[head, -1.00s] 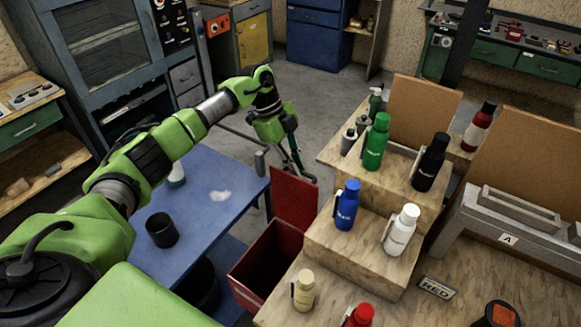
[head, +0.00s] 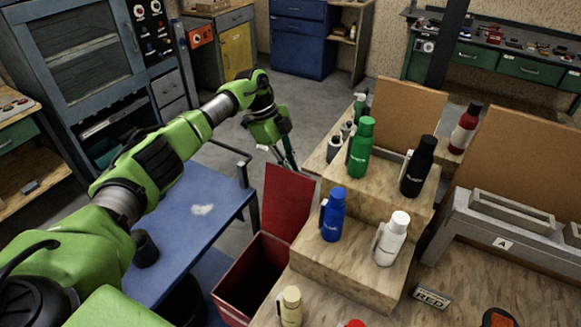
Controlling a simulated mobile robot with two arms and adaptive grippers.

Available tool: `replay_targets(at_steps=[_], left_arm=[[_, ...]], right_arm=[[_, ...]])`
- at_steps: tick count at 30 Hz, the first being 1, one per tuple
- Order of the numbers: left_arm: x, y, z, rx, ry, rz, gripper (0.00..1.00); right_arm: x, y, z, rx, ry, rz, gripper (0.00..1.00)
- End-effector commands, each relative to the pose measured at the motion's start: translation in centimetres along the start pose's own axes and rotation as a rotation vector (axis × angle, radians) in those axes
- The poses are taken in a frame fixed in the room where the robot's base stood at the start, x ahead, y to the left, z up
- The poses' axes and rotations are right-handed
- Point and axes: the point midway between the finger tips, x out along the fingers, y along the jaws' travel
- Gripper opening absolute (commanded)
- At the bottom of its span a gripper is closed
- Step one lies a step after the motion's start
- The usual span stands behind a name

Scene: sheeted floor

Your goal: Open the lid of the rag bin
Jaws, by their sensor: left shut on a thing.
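The rag bin (head: 233,275) is a dark red box on the floor, between the blue table and the wooden stepped stand. Its red lid (head: 287,202) stands raised, nearly upright, at the far side, and the dark inside shows. My left gripper (head: 289,160) is at the lid's top edge, coming from above and behind. It is shut on the lid, though its fingertips are small and partly hidden there. My right gripper is not in view.
The blue table (head: 185,235) carries a dark cup (head: 145,248) left of the bin. The wooden stand (head: 345,272) close on the right holds several bottles, including a blue one (head: 334,215) and a white one (head: 392,239). Grey floor (head: 330,105) is open behind.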

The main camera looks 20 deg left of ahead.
Motion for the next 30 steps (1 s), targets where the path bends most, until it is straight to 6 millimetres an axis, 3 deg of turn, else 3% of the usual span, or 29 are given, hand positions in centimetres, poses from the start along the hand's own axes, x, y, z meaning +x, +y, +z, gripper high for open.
replay_targets(at_steps=[2,3,4,5,17,20,30], left_arm=[[0.8,0.7,0.3,-0.002,-0.005,0.022,0.00],[0.8,0.6,0.3,-0.002,-0.005,0.022,0.17],[0.8,0.6,0.3,-0.002,-0.005,0.021,0.25],[0.8,0.6,0.2,-0.002,-0.005,0.019,0.26],[0.0,0.2,0.1,-0.001,-0.002,0.007,0.26],[-1.1,0.2,0.1,-0.001,-0.002,0.005,0.26],[-8.1,0.1,0.1,-0.001,-0.003,0.007,0.26]], right_arm=[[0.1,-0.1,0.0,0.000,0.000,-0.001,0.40],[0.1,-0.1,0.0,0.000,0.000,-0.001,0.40],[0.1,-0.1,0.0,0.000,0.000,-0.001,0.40],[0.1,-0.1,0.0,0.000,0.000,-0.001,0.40],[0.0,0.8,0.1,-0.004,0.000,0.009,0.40],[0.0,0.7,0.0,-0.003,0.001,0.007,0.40],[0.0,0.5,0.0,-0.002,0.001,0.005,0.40]])
